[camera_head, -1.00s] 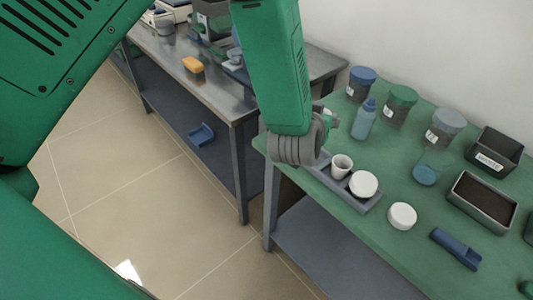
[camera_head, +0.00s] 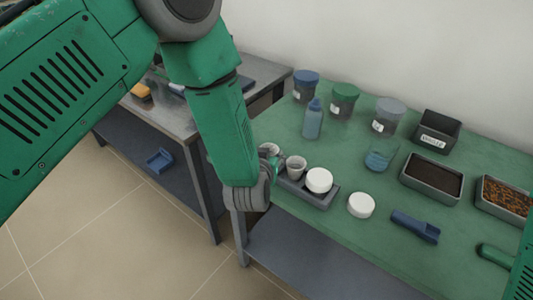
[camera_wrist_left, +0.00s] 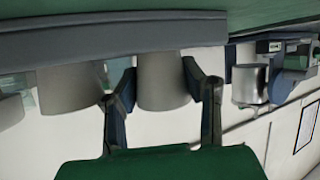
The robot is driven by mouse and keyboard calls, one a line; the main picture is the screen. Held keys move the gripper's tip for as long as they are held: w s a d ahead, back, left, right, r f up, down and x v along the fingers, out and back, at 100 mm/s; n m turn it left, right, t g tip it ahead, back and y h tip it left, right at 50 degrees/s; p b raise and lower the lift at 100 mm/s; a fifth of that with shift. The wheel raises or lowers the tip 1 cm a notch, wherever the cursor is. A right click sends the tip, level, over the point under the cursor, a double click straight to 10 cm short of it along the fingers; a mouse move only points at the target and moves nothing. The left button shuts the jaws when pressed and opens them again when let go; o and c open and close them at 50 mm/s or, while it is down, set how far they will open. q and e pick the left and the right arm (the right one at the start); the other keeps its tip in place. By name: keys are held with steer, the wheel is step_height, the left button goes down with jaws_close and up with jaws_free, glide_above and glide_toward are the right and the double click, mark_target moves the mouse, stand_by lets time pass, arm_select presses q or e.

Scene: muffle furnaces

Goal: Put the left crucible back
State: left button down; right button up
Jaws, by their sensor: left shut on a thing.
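My left gripper (camera_wrist_left: 158,88) is shut on a pale grey crucible (camera_wrist_left: 163,68), with one finger on each side, in the left wrist view. That view is upside down; the crucible's base is hidden behind the rim of the grey tray (camera_wrist_left: 110,37), so I cannot tell whether it touches the tray floor. In the head view the held crucible (camera_head: 270,149) shows partly beyond my wrist, at the tray's left end. A second open crucible (camera_head: 296,165) stands in the middle of the tray, and a white-lidded one (camera_head: 319,179) at its right.
A loose white lid (camera_head: 361,205) lies right of the tray, with a blue scoop (camera_head: 415,226) farther right. A wash bottle (camera_head: 312,120) and lidded jars (camera_head: 344,100) stand behind. A filled dark bin (camera_head: 433,178) is at right. The table's front edge is close.

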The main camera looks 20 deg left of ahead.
arm_select(q)
steer(key=shift+w+d, duration=0.1)
steer(key=shift+d, duration=0.4)
steer(key=c, duration=1.2)
jaws_free()
steer(key=shift+d+r, duration=0.1)
steer(key=shift+d, duration=0.2)
steer(key=shift+a, duration=1.4)
steer(key=s+d+r, duration=0.1)
steer(key=s, duration=0.1)
steer(key=s+d+r, duration=0.1)
steer(key=s, duration=0.1)
steer(key=s+d+r, duration=0.1)
steer(key=s, duration=0.1)
steer(key=shift+s+r, duration=0.2)
steer(key=shift+s, duration=0.2)
steer(key=s, duration=0.1)
steer(key=s+a+r, duration=0.1)
steer(key=s, duration=0.2)
steer(key=shift+a+r+p, duration=0.25)
steer(key=shift+a+p, duration=0.05)
steer(key=shift+p, duration=0.05)
arm_select(e)
steer(key=shift+r, duration=0.25)
